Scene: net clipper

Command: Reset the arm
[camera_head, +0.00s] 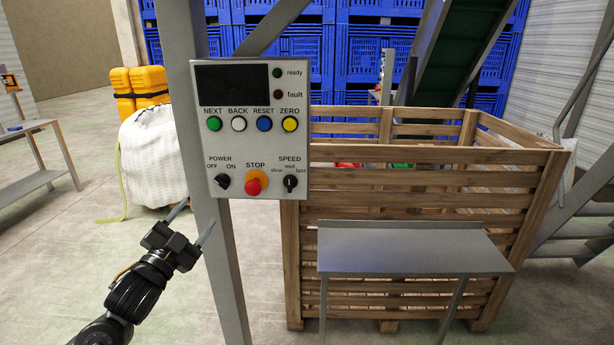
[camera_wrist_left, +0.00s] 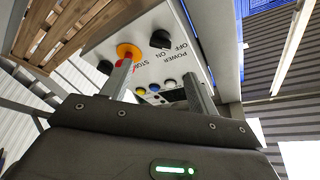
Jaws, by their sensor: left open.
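The control panel (camera_head: 232,172) is a light grey box on a grey post. It has a dark screen, ready and fault lamps, and green, white, blue and yellow buttons. The blue RESET button (camera_head: 264,124) sits third in the button row. Below are the POWER knob (camera_head: 223,181), the red STOP button (camera_head: 254,185) on an orange base, and the SPEED knob (camera_head: 290,183). My left gripper (camera_head: 195,220) is open and empty, below and left of the panel. The left wrist view shows the panel (camera_wrist_left: 150,70) beyond the two fingers. My right gripper is out of view.
A slatted wooden crate (camera_head: 430,185) stands right of the panel, with a grey side table (camera_head: 400,250) in front. A white sack (camera_head: 152,155) stands behind the post. Blue crates (camera_head: 380,45) are stacked at the back.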

